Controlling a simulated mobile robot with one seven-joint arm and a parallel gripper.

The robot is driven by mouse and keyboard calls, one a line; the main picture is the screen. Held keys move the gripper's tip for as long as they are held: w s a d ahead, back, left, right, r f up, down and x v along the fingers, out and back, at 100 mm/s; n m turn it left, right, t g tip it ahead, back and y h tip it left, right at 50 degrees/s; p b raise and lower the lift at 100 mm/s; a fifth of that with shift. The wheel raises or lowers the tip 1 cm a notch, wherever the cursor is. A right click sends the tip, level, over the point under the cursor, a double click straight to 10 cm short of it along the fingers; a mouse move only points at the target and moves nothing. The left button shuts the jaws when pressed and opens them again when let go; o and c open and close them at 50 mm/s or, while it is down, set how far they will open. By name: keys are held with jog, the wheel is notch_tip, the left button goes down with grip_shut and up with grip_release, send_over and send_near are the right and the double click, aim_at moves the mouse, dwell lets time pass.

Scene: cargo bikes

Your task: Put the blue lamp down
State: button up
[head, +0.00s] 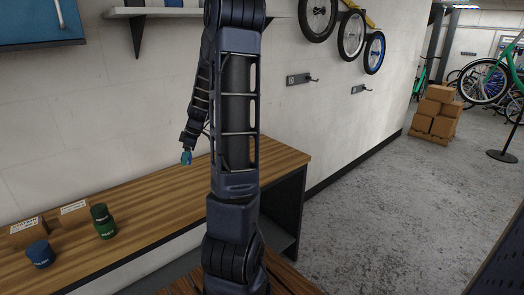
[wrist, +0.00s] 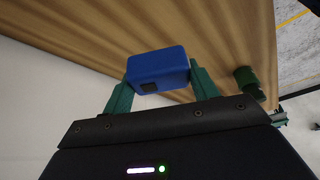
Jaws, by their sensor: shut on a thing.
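The blue lamp (wrist: 158,72) is a small rounded blue block with a dark patch on its near face. It sits between the two green fingers of my gripper (wrist: 160,84), which are shut on it. In the head view my gripper (head: 187,153) hangs at the end of the arm in front of the wall, with a bit of the blue lamp (head: 186,159) showing. It appears to be above the wooden bench (head: 150,203), apart from its top. The wrist view shows the bench's striped wood (wrist: 80,35) beyond the lamp.
On the bench's left part stand a blue round container (head: 40,254), a green stacked canister (head: 103,222) and two cardboard boxes (head: 28,232) (head: 75,212). The bench's middle looks clear. Stacked cartons (head: 436,112) stand far right.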

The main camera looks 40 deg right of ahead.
jog(key=d+m, duration=0.1)
jog(key=d, duration=0.4)
notch_tip(320, 180, up, 6)
jog(key=m+t+h, duration=0.2)
jog(key=m+h, duration=0.2)
jog(key=m, duration=0.6)
send_over(262, 149)
jog(key=f, duration=1.8)
jog(key=shift+w+d+f, duration=0.2)
jog(key=shift+f, duration=0.2)
jog(key=shift+f, duration=0.1)
jog(key=o, duration=1)
